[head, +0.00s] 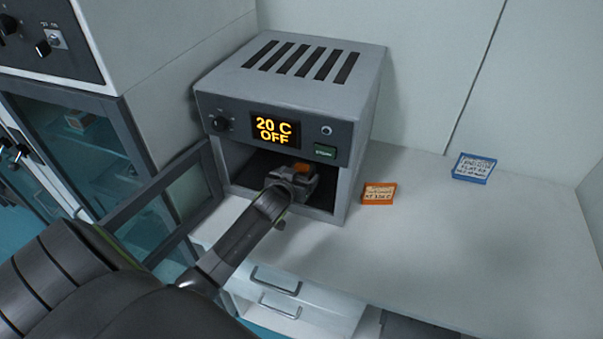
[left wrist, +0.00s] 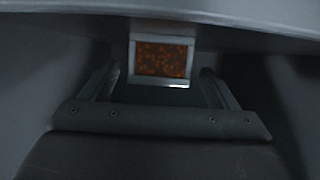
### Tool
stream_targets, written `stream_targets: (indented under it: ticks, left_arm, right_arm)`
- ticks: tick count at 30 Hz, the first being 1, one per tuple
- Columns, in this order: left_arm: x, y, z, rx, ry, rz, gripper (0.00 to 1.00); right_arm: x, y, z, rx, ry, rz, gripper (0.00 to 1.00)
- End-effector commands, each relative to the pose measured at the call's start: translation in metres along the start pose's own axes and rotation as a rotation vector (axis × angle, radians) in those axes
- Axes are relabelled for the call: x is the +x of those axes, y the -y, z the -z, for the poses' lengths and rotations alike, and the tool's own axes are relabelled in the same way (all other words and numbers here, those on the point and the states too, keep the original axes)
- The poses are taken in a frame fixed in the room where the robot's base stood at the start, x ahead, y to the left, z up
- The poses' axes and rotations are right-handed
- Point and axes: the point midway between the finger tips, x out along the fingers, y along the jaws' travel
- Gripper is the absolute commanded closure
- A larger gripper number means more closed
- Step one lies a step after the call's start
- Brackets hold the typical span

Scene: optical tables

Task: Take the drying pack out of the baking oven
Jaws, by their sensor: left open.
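The baking oven (head: 345,125) is a grey box on the counter; its display reads 20 C OFF. Its glass-paned door (head: 160,208) stands open to the left. The drying pack (left wrist: 162,60) shows in the left wrist view as a pale-framed block with an orange beaded face, inside the dark chamber. In the head view only a bit of orange shows past the gripper. My left gripper (head: 294,178) is at the oven's mouth, open, with its fingers either side of the pack in the wrist view (left wrist: 160,75). Contact cannot be told. My right gripper is not in view.
An orange-edged card (head: 379,194) lies right of the oven, and a blue-edged card (head: 474,168) lies farther right. The white counter (head: 470,240) is otherwise clear there. A tall glass-fronted cabinet (head: 75,150) stands at the left.

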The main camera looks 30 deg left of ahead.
Motion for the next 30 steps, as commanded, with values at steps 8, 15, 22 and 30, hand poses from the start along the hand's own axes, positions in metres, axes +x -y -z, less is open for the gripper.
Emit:
stream_targets:
  ticks: [8, 15, 22, 30]
  left_arm:
    - [0.03, -0.001, 0.002, 0.0, 0.001, 0.0, 0.18]
    - [0.044, -0.001, 0.002, 0.0, 0.0, -0.001, 0.18]
    - [0.044, -0.001, 0.002, 0.0, -0.001, -0.001, 0.18]
    - [0.044, -0.001, 0.001, 0.0, 0.0, -0.001, 0.51]
  right_arm:
    - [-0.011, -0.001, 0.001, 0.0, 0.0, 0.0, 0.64]
    - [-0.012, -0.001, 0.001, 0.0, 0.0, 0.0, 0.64]
    - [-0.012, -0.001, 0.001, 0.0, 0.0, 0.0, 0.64]
    - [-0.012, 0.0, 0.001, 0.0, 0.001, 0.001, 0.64]
